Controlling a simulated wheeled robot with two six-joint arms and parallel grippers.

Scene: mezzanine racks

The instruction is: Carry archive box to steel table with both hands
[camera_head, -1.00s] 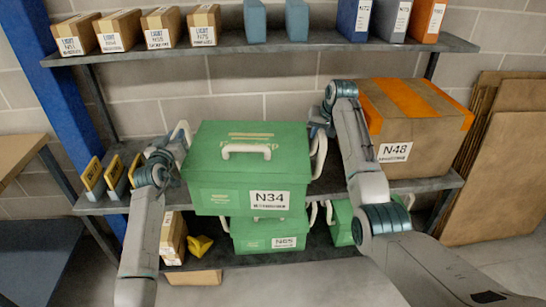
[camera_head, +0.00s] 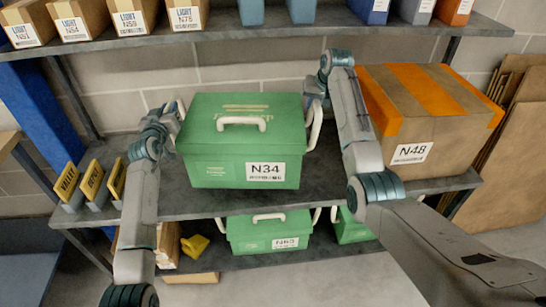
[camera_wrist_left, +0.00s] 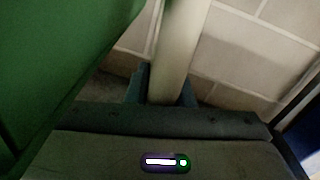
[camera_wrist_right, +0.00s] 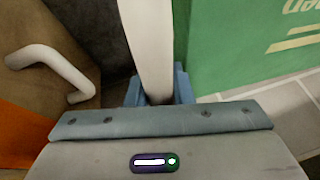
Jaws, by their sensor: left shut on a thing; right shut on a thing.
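The green archive box (camera_head: 240,165), labelled N34, is upright at the middle shelf level, with bare shelf showing below its front face. It has a white lid handle and a white handle on each side. My left gripper (camera_head: 176,112) is shut on the left side handle, which fills the jaws in the left wrist view (camera_wrist_left: 180,45). My right gripper (camera_head: 316,92) is shut on the right side handle, seen between the fingers in the right wrist view (camera_wrist_right: 148,45). I cannot tell whether the box's underside touches the shelf. I do not recognise a steel table in view.
A cardboard box with orange tape, N48 (camera_head: 450,135), stands close to my right arm. The upper shelf (camera_head: 330,37) with boxes and binders runs above. Yellow-faced markers (camera_head: 92,182) stand left on the middle shelf (camera_head: 330,188). More green boxes (camera_head: 268,235) sit below.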

